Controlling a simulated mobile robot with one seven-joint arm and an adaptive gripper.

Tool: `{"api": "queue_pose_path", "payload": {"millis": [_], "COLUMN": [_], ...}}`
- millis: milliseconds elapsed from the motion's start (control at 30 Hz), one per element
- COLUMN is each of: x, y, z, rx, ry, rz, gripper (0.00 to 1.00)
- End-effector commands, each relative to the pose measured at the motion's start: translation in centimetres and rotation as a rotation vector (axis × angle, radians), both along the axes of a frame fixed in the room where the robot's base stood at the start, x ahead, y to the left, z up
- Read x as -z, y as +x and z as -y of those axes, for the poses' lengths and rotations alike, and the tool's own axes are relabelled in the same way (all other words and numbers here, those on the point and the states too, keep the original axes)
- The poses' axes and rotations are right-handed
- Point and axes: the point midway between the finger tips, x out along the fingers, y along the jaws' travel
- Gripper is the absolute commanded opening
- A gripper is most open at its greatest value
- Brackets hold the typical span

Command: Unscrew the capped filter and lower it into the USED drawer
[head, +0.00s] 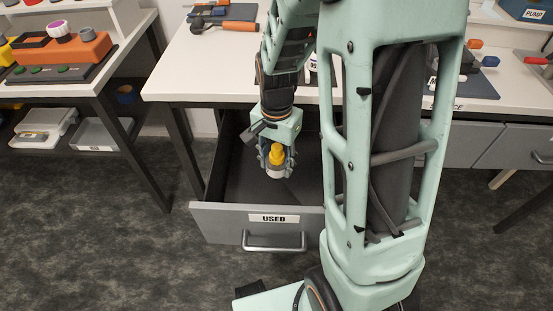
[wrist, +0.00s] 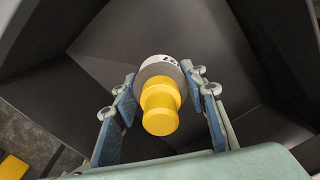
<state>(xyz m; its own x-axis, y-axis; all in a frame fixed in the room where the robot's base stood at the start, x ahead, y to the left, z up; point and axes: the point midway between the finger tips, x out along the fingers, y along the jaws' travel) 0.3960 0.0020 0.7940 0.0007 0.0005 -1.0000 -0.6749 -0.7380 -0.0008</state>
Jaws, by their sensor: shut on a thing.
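The capped filter (head: 276,161) has a yellow stepped cap and a pale body, and my gripper (head: 275,165) is shut on it. In the wrist view the filter (wrist: 160,95) sits between the two blue finger pads of my gripper (wrist: 165,100), with the yellow cap nearest the camera and a white label with dark marks behind it. The USED drawer (head: 225,222) is pulled open below the bench, with a white USED label on its front. The filter hangs over the drawer's dark interior. I cannot tell its exact height above the floor of the drawer.
The white bench top (head: 190,70) lies behind the drawer. An orange-handled tool (head: 226,26) lies on a dark mat there. A closed grey drawer (head: 455,140) is at the right. A left bench holds an orange block (head: 75,55). The visible drawer floor looks empty.

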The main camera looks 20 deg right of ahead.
Motion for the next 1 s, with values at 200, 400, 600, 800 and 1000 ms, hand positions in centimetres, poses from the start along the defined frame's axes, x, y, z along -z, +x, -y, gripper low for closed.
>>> {"api": "queue_pose_path", "payload": {"millis": [200, 400, 600, 800, 1000], "x": [3.2, 5.6, 7.8, 9.2, 9.6], "y": [0.0, 0.0, 0.0, 0.0, 0.0], "z": [0.0, 0.0, 0.0, 0.0, 0.0], "rx": [0.0, 0.0, 0.0, -0.001, -0.001], "ry": [0.0, 0.0, 0.0, 0.0, -0.001], "rz": [-0.001, -0.001, -0.001, -0.001, -0.001], "gripper": [0.11, 0.11, 0.11, 0.11, 0.11]}}
